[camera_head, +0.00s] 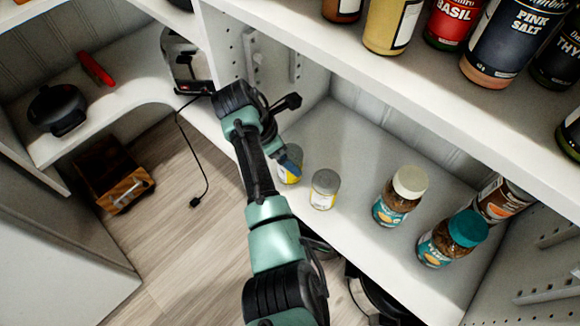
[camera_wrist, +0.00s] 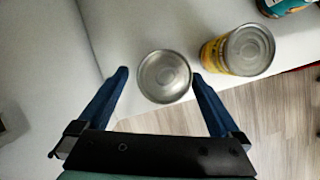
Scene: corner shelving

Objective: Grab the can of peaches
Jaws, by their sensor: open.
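Two small cans with silver lids and yellow labels stand upright on the middle shelf: a left can (camera_head: 290,165) and a right can (camera_head: 324,189). I cannot read either label, so I cannot tell which holds peaches. My gripper (camera_wrist: 161,74) is open, pointing down over the left can, partly covering it in the head view. In the wrist view, this can's lid (camera_wrist: 164,77) lies between the two blue fingertips, closer to the right one. I cannot tell whether the fingers reach below its rim. The other can (camera_wrist: 240,50) stands just outside the right finger.
A white-lidded jar (camera_head: 398,196) and a teal-lidded jar (camera_head: 452,239) stand right of the cans. The upper shelf (camera_head: 400,75) with spice jars overhangs behind. A perforated side panel (camera_head: 262,65) is close to my arm. The shelf edge drops to a wooden floor.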

